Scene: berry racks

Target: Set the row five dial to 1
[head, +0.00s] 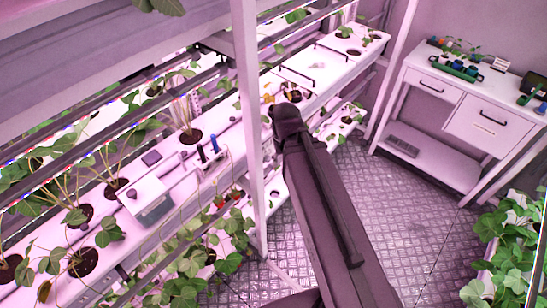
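My arm reaches up from the bottom of the head view toward the rack, and its far end stops in front of the planting shelf. I cannot see my gripper's fingers; they are out of sight beyond the arm. Small dark round knobs sit on the white planting shelf (160,185), one at the left (131,193) and one farther along (183,155). No row number or dial marking is readable, so I cannot tell which is the row five dial or what it points to.
A white upright post (250,150) stands just left of my arm. Strawberry plants (75,215) fill the shelf holes. A white workbench (480,110) with drawers stands at the right. Leafy plants (510,240) are at lower right. The metal-plate floor (400,205) between is clear.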

